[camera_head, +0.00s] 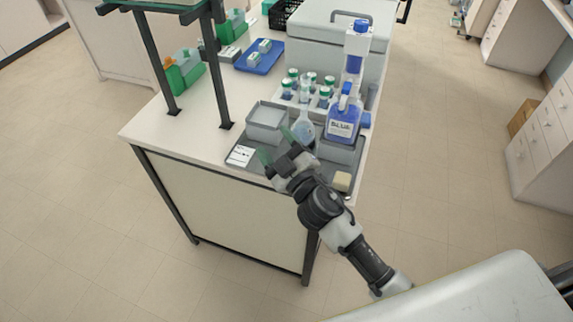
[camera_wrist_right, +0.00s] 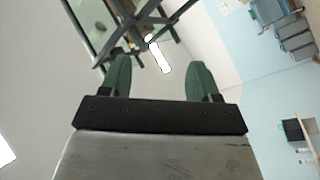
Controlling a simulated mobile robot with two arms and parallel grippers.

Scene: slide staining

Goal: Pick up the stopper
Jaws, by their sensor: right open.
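A clear round flask (camera_head: 303,131) with a narrow neck stands in the grey tray on the bench. Something pale sits at the top of its neck, but it is too small to tell if it is the stopper. My right gripper (camera_head: 276,146) is open and empty, with green fingers apart, above the tray's front part, left of the flask. In the right wrist view the open fingers (camera_wrist_right: 160,78) point toward the room and shelf frame, with nothing between them. My left gripper is not in view.
A blue-labelled bottle (camera_head: 342,122) stands right of the flask. Several green-capped bottles (camera_head: 293,74) stand behind it. A grey open box (camera_head: 266,122) is left, and a white card (camera_head: 240,155) lies at the front left. A dark shelf post (camera_head: 216,75) rises at the left.

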